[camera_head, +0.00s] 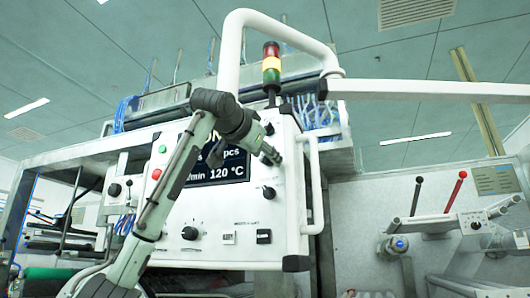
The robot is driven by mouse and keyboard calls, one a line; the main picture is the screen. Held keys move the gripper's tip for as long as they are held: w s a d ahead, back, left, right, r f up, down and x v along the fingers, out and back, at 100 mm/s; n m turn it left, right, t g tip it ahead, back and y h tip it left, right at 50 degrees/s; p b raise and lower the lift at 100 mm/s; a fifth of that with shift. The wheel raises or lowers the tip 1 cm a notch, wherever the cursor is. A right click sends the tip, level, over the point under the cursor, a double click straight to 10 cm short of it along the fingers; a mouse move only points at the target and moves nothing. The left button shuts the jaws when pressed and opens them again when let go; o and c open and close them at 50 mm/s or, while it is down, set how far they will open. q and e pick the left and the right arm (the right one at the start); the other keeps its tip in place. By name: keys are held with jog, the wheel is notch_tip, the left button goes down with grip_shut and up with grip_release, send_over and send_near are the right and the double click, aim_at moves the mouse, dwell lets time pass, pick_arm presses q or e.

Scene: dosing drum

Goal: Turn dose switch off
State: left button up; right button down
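A white control panel (215,255) fills the middle of the head view, with several black knobs and switches. One knob (190,233) is at its lower middle, another knob (268,192) at its right, and two small switches (229,238) (263,237) at its lower right. The labels are too small to read, so I cannot tell which is the dose switch. My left gripper (271,156) is in front of the panel's upper right, above the right-hand knob. Its fingers are small and dark, and their opening is unclear. My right gripper is not in view.
My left arm partly covers the display (228,168). Green and red buttons (157,172) sit at the panel's left. A white handle (316,185) runs down its right edge. A signal tower (271,68) and a thick white pipe (232,50) rise above. Levers (455,190) stand at right.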

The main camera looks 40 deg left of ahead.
pick_arm(q)
jog(key=shift+w, duration=0.15)
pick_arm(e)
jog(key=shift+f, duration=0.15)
pick_arm(q)
jog(key=shift+c, duration=0.5)
grip_shut()
jog(key=shift+n, duration=0.3)
jog(key=shift+a+n+b, duration=0.15)
jog(key=shift+n+b, duration=0.85)
jog(key=shift+n, duration=4.7)
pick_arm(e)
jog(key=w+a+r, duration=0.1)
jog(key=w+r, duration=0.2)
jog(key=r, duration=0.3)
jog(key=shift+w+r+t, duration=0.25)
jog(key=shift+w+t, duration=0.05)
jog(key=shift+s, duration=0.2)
